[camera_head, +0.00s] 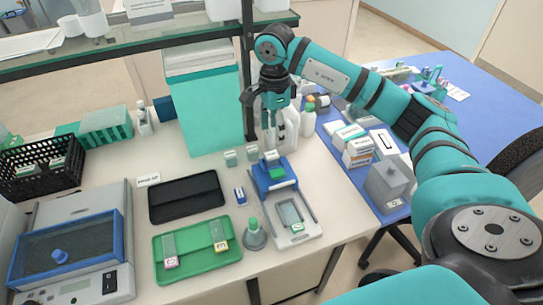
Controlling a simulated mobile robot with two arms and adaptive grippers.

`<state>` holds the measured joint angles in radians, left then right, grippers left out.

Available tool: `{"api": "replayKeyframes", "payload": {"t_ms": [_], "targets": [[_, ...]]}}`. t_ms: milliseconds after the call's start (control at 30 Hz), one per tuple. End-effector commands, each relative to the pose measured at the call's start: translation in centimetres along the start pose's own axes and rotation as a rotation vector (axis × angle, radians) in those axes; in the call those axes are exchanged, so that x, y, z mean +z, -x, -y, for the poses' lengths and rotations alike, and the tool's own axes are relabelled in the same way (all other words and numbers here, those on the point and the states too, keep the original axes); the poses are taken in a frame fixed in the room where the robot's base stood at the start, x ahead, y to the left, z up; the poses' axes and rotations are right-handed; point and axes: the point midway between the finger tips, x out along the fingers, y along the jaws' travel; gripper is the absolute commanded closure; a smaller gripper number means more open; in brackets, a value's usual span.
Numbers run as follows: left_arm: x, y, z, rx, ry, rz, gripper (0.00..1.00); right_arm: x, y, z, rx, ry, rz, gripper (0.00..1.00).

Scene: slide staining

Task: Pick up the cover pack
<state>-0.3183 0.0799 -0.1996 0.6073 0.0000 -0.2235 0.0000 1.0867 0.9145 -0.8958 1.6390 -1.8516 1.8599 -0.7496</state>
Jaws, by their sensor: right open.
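My right gripper (270,118) hangs with its fingers pointing down, in front of the white bottles at the back of the bench. It is open, and no object shows between its fingers. A small white and green pack (276,172) sits on a blue stand (272,183), below the gripper in the picture and apart from it. This may be the cover pack; its label is too small to read. Small grey-green blocks (231,158) stand to the left of it. My left gripper is not in view.
A green tray (197,265) holds two slides. A black flat case (187,196), a small cone-shaped bottle (254,236) and a pale tray (297,238) lie near the stand. White bottles (307,122) and the shelf post (248,65) are close to the gripper. Boxes (357,152) crowd the blue table.

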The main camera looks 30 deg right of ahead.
Motion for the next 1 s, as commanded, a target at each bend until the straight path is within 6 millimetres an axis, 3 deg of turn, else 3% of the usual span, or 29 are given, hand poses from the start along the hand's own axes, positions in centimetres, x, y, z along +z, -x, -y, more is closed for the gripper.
{"api": "replayKeyframes", "payload": {"t_ms": [200,433,600,700,1000], "targets": [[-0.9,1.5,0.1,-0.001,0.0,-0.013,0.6,0.0,-3.5,0.0,0.003,0.001,0.0,0.46],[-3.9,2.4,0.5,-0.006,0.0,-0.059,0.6,0.0,-5.1,0.0,0.004,0.0,0.001,0.46],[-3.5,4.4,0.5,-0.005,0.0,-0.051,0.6,-0.2,-7.5,0.2,0.005,0.0,-0.001,0.46],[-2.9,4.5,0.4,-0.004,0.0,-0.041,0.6,-0.1,-8.9,0.3,0.003,0.001,0.001,0.46],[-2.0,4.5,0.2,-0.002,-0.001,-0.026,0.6,-0.1,-9.8,0.3,-0.001,0.001,0.001,0.46]]}}
